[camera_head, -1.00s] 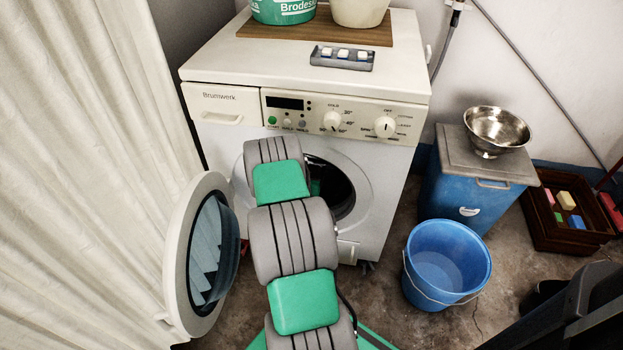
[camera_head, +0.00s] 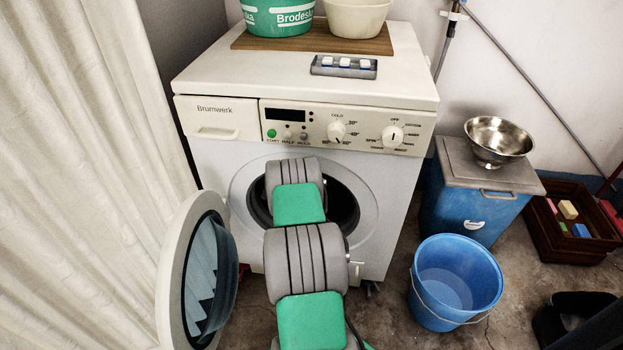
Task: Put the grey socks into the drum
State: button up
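The washing machine (camera_head: 215,165) stands ahead, its round door (camera_head: 172,290) swung open to the left. The dark drum opening (camera_head: 343,208) shows in the machine's front, partly covered by my grey and green arm. My arm reaches up to the opening, and its far end is hidden behind its own links. My gripper does not show, so I cannot see what it holds. No grey socks can be seen.
A blue bucket (camera_head: 455,285) stands on the floor to the right. Behind it a steel bowl (camera_head: 498,138) sits on a lidded blue bin (camera_head: 465,212). A brown crate (camera_head: 545,232) with sponges is farther right. A white curtain (camera_head: 80,180) hangs at the left, close to the door.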

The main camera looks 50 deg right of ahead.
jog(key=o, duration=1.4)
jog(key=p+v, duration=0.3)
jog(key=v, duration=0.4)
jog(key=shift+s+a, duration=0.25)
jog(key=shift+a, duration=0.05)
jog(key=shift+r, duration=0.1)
